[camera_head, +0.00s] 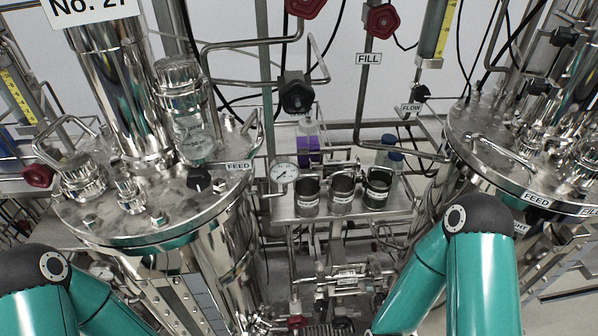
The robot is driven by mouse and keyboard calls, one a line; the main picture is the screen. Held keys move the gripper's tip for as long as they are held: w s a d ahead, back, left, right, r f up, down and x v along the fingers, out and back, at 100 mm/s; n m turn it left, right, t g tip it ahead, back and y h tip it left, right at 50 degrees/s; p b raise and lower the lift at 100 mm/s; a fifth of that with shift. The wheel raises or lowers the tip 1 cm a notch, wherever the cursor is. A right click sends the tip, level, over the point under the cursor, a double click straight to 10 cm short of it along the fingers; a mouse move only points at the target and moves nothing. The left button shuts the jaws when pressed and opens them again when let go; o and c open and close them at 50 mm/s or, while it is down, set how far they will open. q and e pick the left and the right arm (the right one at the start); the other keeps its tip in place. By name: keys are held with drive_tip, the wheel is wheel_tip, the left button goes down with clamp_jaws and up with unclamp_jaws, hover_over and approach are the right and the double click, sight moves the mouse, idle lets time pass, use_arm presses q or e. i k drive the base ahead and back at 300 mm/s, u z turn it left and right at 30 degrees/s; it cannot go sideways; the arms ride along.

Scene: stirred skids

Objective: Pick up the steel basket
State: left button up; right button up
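I cannot pick out a steel basket with certainty. My two teal arms come in at the lower left and lower right, and neither gripper shows.
Large steel vessels stand at left (155,205) and right (520,160), with pipes and fittings on their lids. A purple-filled bottle (307,150) and blue-capped bottles (388,150) stand behind. Vertical pipes and red valve handles crowd the back.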

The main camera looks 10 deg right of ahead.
sight(306, 189)
drive_tip(key=u, duration=0.15)
drive_tip(key=k, duration=0.5)
drive_tip(key=z, duration=0.5)
drive_tip(key=i, duration=0.1)
drive_tip(key=u, duration=2.4)
drive_tip(key=k, duration=0.85)
drive_tip(key=z, duration=3.2)
drive_tip(key=k, duration=0.1)
drive_tip(key=u, duration=1.4)
